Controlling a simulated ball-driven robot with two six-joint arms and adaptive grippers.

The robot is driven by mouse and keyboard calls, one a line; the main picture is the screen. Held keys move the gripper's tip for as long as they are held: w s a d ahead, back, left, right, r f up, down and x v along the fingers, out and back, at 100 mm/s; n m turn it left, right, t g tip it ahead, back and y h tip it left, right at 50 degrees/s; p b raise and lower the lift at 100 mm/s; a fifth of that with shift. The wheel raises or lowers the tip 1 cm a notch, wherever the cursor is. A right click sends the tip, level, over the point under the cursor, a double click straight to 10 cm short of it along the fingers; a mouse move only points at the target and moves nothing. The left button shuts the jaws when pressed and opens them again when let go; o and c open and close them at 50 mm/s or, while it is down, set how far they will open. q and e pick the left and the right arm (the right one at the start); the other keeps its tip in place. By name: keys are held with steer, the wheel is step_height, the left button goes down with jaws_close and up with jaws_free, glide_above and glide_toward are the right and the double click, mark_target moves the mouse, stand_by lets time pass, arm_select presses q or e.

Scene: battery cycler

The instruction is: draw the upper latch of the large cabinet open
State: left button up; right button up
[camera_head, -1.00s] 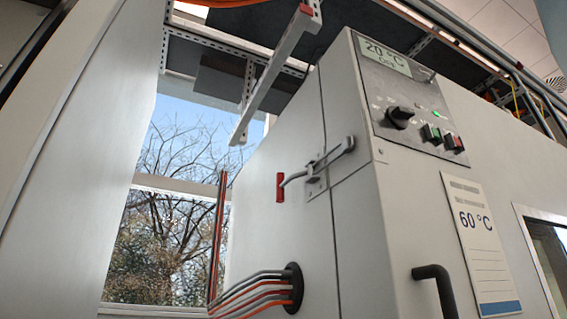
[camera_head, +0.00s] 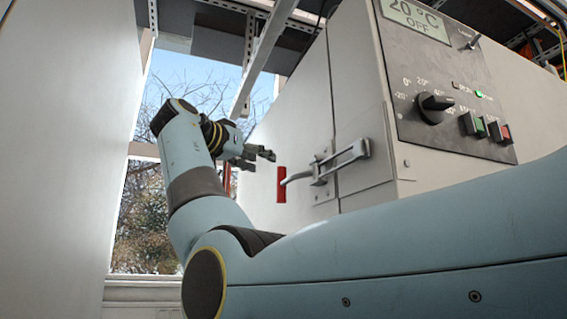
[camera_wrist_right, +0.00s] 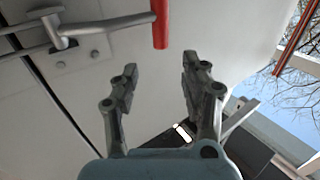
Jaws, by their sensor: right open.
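The large cabinet (camera_head: 360,95) stands at the right of the head view. Its upper latch (camera_head: 340,160) is a grey metal lever on a plate across the seam, with a bent rod reaching left to a red grip (camera_head: 281,184). In the right wrist view the latch lever (camera_wrist_right: 100,25) and red grip (camera_wrist_right: 160,22) show at the top. My right gripper (camera_head: 268,155) is open and empty, just left of and slightly above the red grip, apart from it. The wrist view shows its two fingers (camera_wrist_right: 155,85) spread, below the grip. My left gripper is not in view.
A control panel (camera_head: 440,90) with a dark knob (camera_head: 435,103), a green button (camera_head: 474,125) and a red button (camera_head: 500,132) is on the cabinet's front. A white panel (camera_head: 65,150) stands at the left. A sloping metal strut (camera_head: 262,55) hangs above my gripper.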

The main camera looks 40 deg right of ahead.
mark_target(279, 168)
steer(key=p+x, duration=0.4)
steer(key=x, duration=0.5)
steer(key=shift+w+d+f, duration=0.15)
steer(key=shift+w+d, duration=0.05)
steer(key=shift+d, duration=0.1)
steer(key=shift+c, duration=0.4)
jaws_close()
